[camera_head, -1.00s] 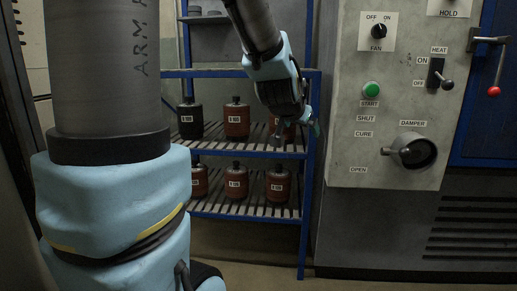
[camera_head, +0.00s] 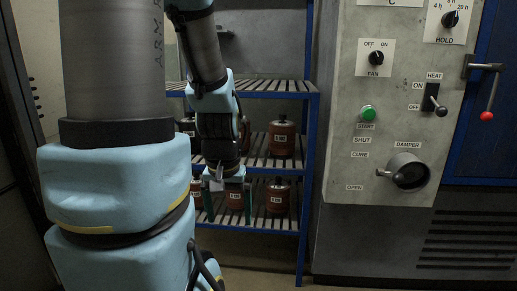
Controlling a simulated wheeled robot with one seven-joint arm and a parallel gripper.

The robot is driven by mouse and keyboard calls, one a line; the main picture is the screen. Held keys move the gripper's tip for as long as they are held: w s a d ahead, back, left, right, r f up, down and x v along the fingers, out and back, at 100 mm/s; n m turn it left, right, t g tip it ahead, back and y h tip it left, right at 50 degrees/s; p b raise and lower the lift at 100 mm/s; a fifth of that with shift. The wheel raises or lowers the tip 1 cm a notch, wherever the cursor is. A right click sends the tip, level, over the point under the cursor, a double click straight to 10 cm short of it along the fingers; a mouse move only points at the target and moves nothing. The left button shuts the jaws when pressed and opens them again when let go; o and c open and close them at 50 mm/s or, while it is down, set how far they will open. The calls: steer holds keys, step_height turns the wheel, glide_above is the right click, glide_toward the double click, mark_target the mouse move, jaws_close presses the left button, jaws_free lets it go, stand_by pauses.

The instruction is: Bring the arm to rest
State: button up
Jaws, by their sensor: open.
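My arm hangs down in front of the blue shelf rack (camera_head: 270,86). My gripper (camera_head: 228,212) points downward, with its two fingers apart and nothing between them. It is in front of the lower shelf, and a brown canister (camera_head: 236,196) shows behind it, between the fingers. I cannot tell how far the gripper stands from the rack. The arm hides part of the shelves and some of the canisters.
A grey control panel (camera_head: 390,130) with a green start button (camera_head: 368,113), switches and a damper knob (camera_head: 408,171) stands right. A red-tipped door handle (camera_head: 487,90) is at the far right.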

step_height(320, 180, up, 20)
steer(key=p, duration=1.7)
steer(key=shift+p, duration=0.4)
